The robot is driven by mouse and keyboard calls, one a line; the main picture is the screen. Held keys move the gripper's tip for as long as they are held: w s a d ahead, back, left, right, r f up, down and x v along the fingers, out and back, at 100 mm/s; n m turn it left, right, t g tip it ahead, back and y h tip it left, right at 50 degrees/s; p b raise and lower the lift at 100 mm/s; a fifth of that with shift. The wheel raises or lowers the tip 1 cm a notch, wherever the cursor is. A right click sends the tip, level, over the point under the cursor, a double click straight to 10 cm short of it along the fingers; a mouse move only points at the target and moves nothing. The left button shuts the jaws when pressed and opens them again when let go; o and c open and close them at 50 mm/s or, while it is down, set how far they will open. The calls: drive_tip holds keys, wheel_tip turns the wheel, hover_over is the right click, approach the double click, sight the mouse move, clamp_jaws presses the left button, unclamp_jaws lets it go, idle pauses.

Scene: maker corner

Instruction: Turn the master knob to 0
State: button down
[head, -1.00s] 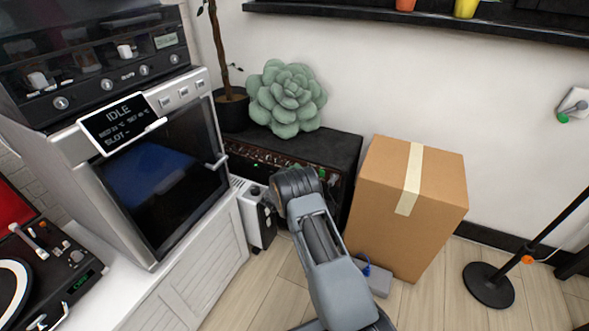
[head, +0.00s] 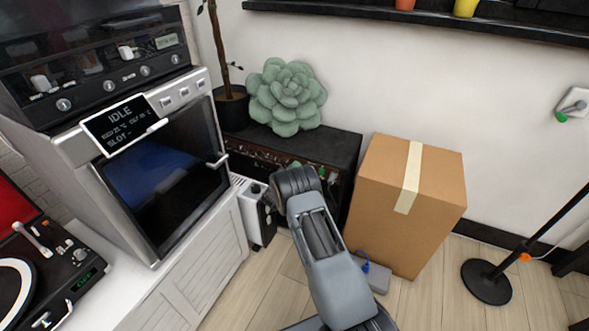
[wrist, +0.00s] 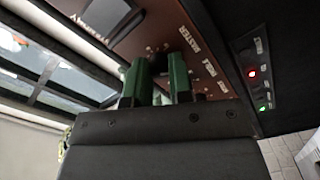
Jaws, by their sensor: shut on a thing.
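The amplifier (head: 330,146) is a black box on the floor against the wall, with a brown control panel (wrist: 128,32) on its front. In the wrist view my gripper (wrist: 158,76) has its two green fingers at this panel, shut with a small gap between them.
A red light (wrist: 252,72) and a green light (wrist: 262,108) glow on the panel's right. A cardboard box (head: 405,205) stands right of the amplifier. A succulent-shaped cushion (head: 286,97) lies on top. A white heater (head: 255,212) and an oven (head: 155,175) stand to the left.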

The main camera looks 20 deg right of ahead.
drive_tip(key=c, duration=1)
unclamp_jaws()
drive_tip(key=p+v, duration=0.3)
drive_tip(key=v, duration=1)
drive_tip(key=shift+s+a, duration=0.25)
drive_tip(key=shift+a, duration=0.1)
